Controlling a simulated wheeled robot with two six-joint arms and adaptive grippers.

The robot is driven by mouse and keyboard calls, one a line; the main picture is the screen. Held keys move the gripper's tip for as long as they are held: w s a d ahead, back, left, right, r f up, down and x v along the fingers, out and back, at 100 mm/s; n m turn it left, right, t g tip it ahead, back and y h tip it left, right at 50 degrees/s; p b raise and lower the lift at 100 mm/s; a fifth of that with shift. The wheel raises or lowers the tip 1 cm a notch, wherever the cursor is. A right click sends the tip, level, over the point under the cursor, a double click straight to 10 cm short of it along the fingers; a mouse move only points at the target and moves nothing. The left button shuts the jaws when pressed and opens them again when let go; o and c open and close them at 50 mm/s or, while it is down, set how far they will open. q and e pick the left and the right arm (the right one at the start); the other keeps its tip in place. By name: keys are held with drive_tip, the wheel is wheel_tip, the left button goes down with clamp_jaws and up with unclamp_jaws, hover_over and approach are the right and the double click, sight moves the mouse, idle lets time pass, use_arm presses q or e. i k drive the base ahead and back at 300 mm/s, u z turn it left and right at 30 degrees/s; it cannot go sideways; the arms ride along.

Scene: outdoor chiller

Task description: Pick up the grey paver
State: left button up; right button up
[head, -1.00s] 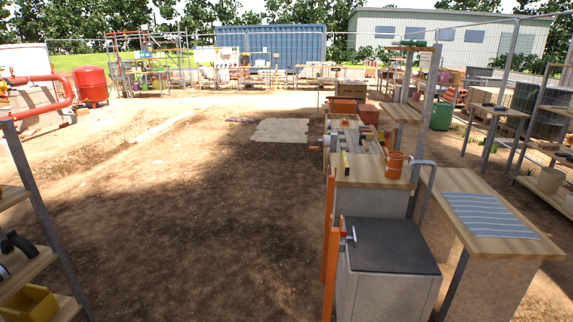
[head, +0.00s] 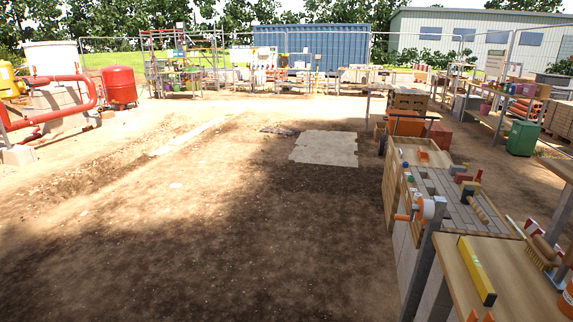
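I cannot single out a grey paver for certain. A wooden-edged workbench (head: 393,185) at the right has a grey surface divided into blocks (head: 450,195), which may be pavers. A pale flat slab area (head: 325,148) lies on the ground in the middle distance. Neither of my grippers shows in the head view.
A wooden table (head: 515,290) with a yellow level (head: 477,270) and a brush (head: 541,252) stands at the near right. Red pipes (head: 60,108) and a red tank (head: 119,86) stand at the left. A green bin (head: 523,138) is farther right. Open dirt fills the middle.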

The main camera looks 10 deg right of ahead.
sight(453, 170)
drive_tip(key=z, duration=0.1)
drive_tip(key=i, duration=3.4)
drive_tip(key=z, duration=1)
drive_tip(key=i, duration=2.5)
drive_tip(key=z, duration=0.85)
